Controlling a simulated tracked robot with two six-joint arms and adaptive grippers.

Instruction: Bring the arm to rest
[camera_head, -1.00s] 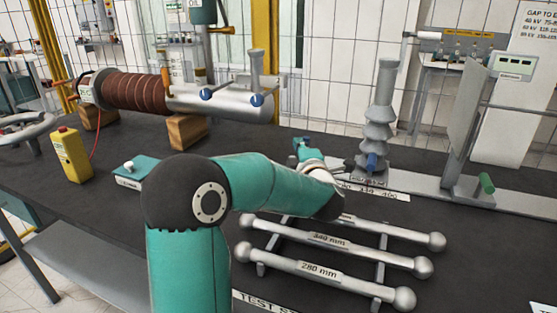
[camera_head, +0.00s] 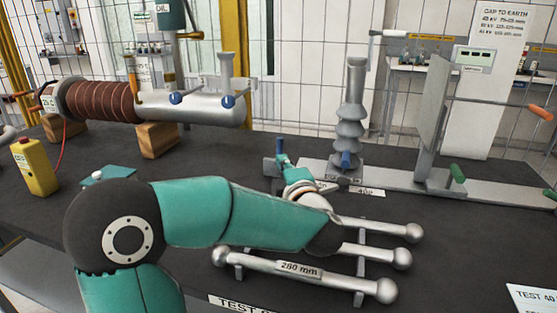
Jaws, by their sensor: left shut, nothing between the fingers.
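My left arm comes in from the lower left, with a black elbow and a teal forearm. Its forearm crosses in front of the rack of metal rods and hides part of it. Beyond the bent wrist, my left gripper (camera_head: 284,162) is small and partly hidden, near a grey block with an upright blue handle (camera_head: 280,145). The gripper is shut with nothing between its fingers. I cannot tell whether it touches the handle or block. My right gripper is not in view.
Ball-ended rods, one marked 280 mm (camera_head: 300,269), lie under the forearm. A ribbed grey post (camera_head: 350,115) and upright metal plate (camera_head: 434,125) stand behind. A brown-ribbed transformer (camera_head: 105,101) and yellow control box (camera_head: 36,167) are at left. The right-hand table is mostly clear.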

